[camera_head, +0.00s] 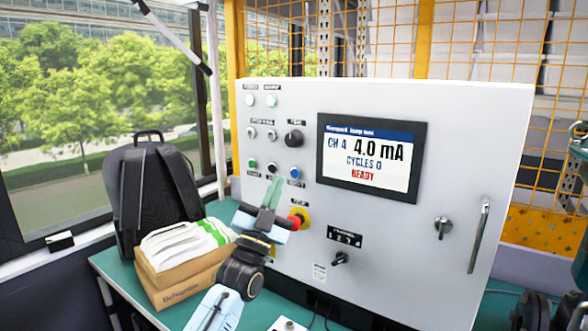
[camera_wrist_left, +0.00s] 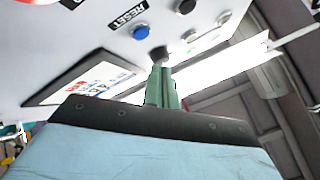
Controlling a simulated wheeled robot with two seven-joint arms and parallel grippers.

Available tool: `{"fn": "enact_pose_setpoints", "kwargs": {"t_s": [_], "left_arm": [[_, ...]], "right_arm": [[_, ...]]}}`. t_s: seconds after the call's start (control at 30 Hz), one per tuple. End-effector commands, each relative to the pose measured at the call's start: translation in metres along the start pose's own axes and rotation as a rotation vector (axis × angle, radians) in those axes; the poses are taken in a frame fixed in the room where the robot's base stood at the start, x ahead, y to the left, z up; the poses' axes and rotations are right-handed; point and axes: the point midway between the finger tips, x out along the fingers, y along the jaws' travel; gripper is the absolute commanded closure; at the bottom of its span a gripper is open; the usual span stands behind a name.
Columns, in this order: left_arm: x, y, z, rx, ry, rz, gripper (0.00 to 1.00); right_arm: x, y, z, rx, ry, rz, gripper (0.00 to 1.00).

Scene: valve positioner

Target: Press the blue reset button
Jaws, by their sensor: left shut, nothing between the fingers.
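The blue reset button (camera_head: 295,172) is on the grey control panel (camera_head: 440,130), at the right end of a row with a green button and a black button, under the black knob. In the left wrist view the blue button (camera_wrist_left: 141,33) shows beside its RESET label (camera_wrist_left: 128,14). My left gripper (camera_head: 273,190) is shut and empty, its green fingers pointing up at the panel just below and left of the blue button. In the left wrist view the fingertips (camera_wrist_left: 161,68) are close to the buttons, apart from the blue one in the picture. My right gripper is not in view.
A red emergency button (camera_head: 296,221) on a yellow base sits right beside my left gripper. The black knob (camera_head: 294,138) and the display screen (camera_head: 368,158) are nearby.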

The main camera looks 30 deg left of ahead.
Motion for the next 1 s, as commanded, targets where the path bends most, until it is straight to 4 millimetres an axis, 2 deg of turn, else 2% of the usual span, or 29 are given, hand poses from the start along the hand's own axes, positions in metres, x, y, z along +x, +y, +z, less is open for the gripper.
{"fn": "enact_pose_setpoints", "kwargs": {"t_s": [0.1, 0.3, 1.0], "left_arm": [[-0.007, -0.007, -0.007, 0.001, -0.001, 0.000, 1.00], [-0.015, -0.011, -0.011, 0.000, 0.000, 0.000, 1.00], [-0.015, -0.011, -0.011, 0.000, 0.000, 0.000, 1.00]], "right_arm": [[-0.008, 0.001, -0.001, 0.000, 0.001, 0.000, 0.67], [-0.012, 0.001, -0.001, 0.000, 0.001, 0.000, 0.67], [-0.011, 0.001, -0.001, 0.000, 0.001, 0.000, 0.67]]}}
